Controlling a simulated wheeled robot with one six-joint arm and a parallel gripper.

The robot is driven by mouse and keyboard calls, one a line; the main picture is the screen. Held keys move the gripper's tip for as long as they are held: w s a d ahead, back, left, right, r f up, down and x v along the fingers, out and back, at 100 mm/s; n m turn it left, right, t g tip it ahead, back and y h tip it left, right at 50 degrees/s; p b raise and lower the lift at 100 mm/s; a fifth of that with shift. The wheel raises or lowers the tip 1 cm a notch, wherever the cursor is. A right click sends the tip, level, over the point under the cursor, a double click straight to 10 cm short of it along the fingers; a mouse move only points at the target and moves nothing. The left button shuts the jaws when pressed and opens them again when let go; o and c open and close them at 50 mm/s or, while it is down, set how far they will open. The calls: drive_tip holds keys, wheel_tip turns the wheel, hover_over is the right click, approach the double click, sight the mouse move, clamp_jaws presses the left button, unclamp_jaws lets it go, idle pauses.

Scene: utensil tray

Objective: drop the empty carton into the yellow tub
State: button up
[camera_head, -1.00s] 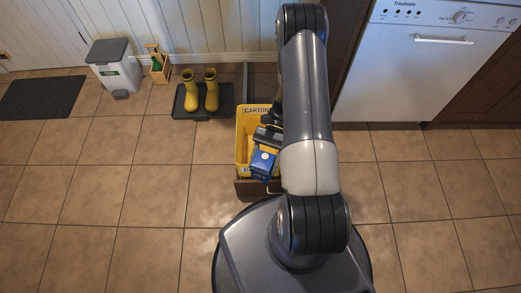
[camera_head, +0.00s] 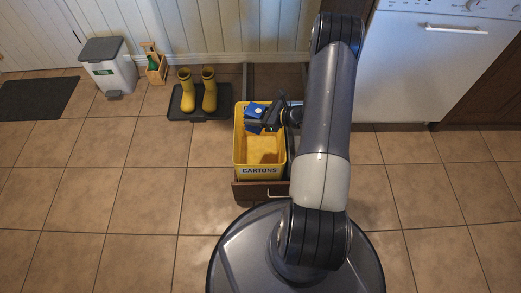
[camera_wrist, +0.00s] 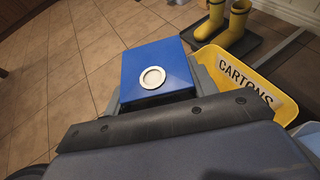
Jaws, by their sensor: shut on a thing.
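The yellow tub (camera_head: 261,171), with CARTONS printed on its near wall, stands in a wooden drawer in the head view. Its rim and lettered wall also show in the wrist view (camera_wrist: 213,58). My gripper (camera_head: 260,121) is shut on the blue carton (camera_head: 255,110), over the far part of the tub. In the wrist view the blue carton (camera_wrist: 158,73) has a round whitish cap on the face towards the camera. The wrist housing hides most of my fingers there. I cannot tell how high the carton is above the tub floor.
Yellow boots (camera_head: 197,91) stand on a dark tray left of the tub. A white dishwasher (camera_head: 410,70) is at right. The tiled floor at left is open.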

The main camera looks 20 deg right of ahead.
drive_tip(key=shift+w+d+f+m+t+h, duration=0.2)
drive_tip(key=shift+w+d+m+t+h, duration=0.15)
drive_tip(key=shift+d, duration=0.25)
drive_tip(key=shift+w+d+f+m+t+h, duration=0.15)
drive_tip(key=shift+w+d+m+t+h, duration=0.15)
drive_tip(key=shift+d+h, duration=0.2)
drive_tip(key=shift+f+b, duration=1.75)
drive_tip(key=shift+f, duration=1.2)
drive_tip(key=o, duration=1.1)
drive_tip(key=shift+c, duration=0.2)
drive_tip(key=shift+d, duration=0.1)
drive_tip(key=p+v, duration=0.3)
drive_tip(key=v, duration=0.7)
drive_tip(key=shift+s+d, duration=0.2)
drive_tip(key=shift+s, duration=0.05)
drive_tip(key=shift+r, duration=0.1)
